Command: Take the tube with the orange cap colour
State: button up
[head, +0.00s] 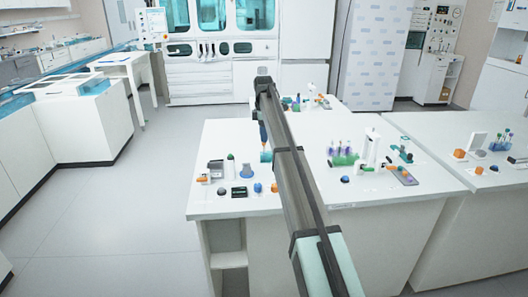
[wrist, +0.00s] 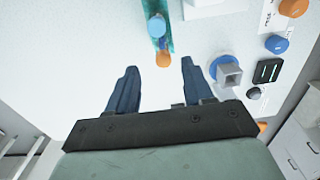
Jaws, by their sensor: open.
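An orange cap (wrist: 163,58) shows in the wrist view, just ahead of the space between my fingertips. A blue round cap (wrist: 157,26) lies just beyond it, over a narrow teal track or holder (wrist: 168,40). The tube body under the orange cap cannot be made out. My gripper (wrist: 160,72) is open, with one dark blue finger on each side and nothing between them. In the head view my gripper (head: 264,138) is above the middle table, close over a teal piece (head: 266,156). My arm hides part of that table.
A blue holder with a grey square top (wrist: 227,72) and a black box (wrist: 267,70) stand right of my gripper. Orange (wrist: 294,8) and blue (wrist: 277,44) knobs are further right. A rack with purple-capped tubes (head: 343,155) stands right of my arm. White tabletop left of my gripper is clear.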

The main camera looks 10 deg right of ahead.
aim_at(264, 145)
jog(key=shift+s+d+f, duration=0.1)
jog(key=shift+s+f, duration=0.05)
jog(key=shift+f, duration=1.45)
jog(key=shift+s+f, duration=0.1)
jog(key=shift+f, duration=1.5)
jog(key=c, duration=0.9)
